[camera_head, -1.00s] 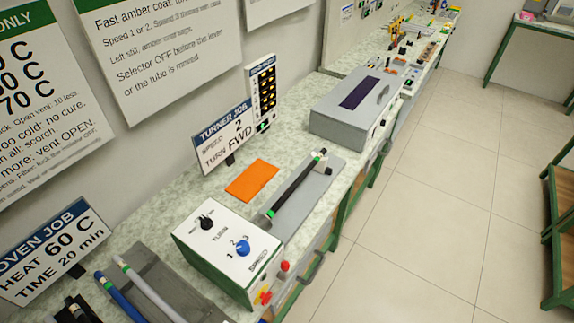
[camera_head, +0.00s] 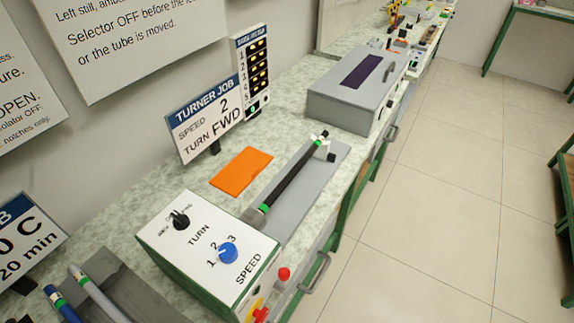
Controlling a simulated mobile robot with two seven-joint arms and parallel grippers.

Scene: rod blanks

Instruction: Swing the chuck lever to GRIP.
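The turner is a white-topped green box (camera_head: 207,256) on the bench, with a black TURN selector (camera_head: 180,220) and a blue SPEED knob (camera_head: 228,252). A red ball knob (camera_head: 284,274) stands at the box's right side and looks like the chuck lever; its GRIP marking cannot be read. Neither of my grippers shows.
A red and yellow switch (camera_head: 258,313) sits on the box's front corner. An orange mat (camera_head: 241,171) lies behind the tube, beside the TURNER JOB sign (camera_head: 206,116). A grey case (camera_head: 358,92) stands further along. The floor (camera_head: 440,220) at right is clear.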

